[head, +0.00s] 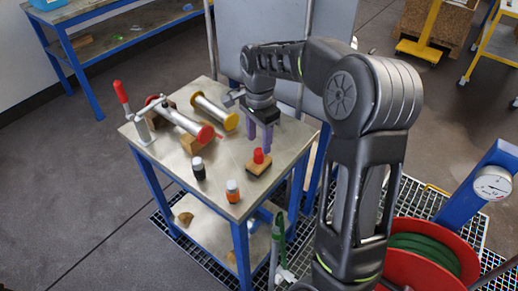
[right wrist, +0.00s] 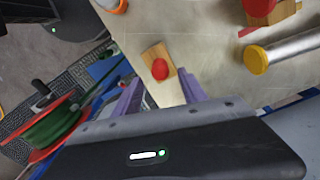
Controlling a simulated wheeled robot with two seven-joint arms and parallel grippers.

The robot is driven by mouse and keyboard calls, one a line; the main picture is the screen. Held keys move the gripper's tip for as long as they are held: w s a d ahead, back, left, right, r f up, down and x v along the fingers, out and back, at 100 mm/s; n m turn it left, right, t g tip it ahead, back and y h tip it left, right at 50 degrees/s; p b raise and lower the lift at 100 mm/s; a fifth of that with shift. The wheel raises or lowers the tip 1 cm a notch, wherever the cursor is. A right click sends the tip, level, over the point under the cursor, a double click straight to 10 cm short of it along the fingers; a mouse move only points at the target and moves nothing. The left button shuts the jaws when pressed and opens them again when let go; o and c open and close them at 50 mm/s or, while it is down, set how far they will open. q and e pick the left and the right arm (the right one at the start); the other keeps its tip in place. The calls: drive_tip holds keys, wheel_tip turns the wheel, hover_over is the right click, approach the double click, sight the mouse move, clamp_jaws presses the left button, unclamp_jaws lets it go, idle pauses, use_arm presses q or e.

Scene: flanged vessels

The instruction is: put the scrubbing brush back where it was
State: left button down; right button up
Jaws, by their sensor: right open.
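A small wooden block with a red knob on top, which looks like the scrubbing brush (head: 257,167), stands on the metal table top (head: 222,180) near its right side. It also shows in the right wrist view (right wrist: 152,57), just beyond the fingertips. My right gripper (head: 263,137) points down with two purple fingers apart and nothing between them. In the head view it is just behind the brush, and it looks clear of it. In the right wrist view the fingers (right wrist: 160,94) are spread to either side, short of the brush. My left gripper is not in view.
A red-ended tube (head: 184,122) and a yellow-ended tube (head: 213,110) lie toward the table's back left, near a red-handled clamp (head: 132,112). A black jar (head: 198,171) and an orange jar (head: 232,192) stand at the front. A red hose reel (head: 423,245) is at right.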

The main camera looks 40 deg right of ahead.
wheel_tip(320, 180, up, 6)
drive_tip(key=shift+r, duration=0.25)
idle(0.8)
